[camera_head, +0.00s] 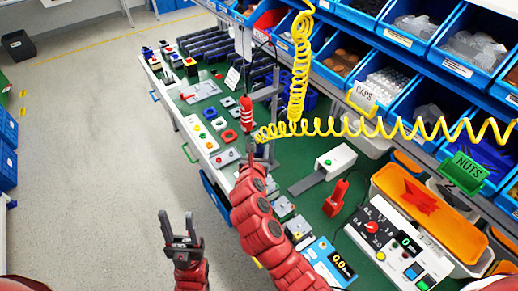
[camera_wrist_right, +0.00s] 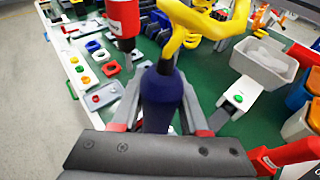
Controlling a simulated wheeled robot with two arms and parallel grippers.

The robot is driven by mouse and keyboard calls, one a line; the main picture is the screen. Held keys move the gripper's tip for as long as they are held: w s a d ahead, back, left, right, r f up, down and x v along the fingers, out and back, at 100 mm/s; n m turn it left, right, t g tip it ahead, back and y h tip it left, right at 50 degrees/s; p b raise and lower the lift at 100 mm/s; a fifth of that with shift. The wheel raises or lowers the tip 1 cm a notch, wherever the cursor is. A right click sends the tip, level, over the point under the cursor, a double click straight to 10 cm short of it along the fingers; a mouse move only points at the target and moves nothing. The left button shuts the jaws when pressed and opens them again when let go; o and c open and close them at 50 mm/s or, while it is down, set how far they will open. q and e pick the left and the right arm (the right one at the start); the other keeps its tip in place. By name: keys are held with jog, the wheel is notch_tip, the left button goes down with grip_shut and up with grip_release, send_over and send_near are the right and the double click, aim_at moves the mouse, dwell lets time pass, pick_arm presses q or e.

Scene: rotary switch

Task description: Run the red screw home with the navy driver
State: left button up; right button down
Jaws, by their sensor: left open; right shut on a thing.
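The navy driver (camera_wrist_right: 162,100) stands between the fingers of my right gripper (camera_wrist_right: 158,92), which is shut on it. A yellow coiled cord (camera_wrist_right: 185,35) is at its top end in the right wrist view. In the head view my right arm reaches over the green bench, and the driver is mostly hidden there. My left gripper (camera_head: 180,229) is open and empty, over the grey floor left of the bench. I cannot pick out the red screw among the small coloured parts on the bench, and the driver's tip is hidden.
A red-and-white tool (camera_head: 246,112) hangs left of the driver. The yellow coil (camera_head: 400,127) stretches across the bench. Blue shelf bins line the back.

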aim_at(258, 143)
jog(key=shift+f+p, duration=0.2)
jog(key=shift+p, duration=0.3)
dwell(3.8)
notch_tip(258, 143, up, 5)
jog(key=p, duration=0.5)
jog(key=shift+f, duration=0.25)
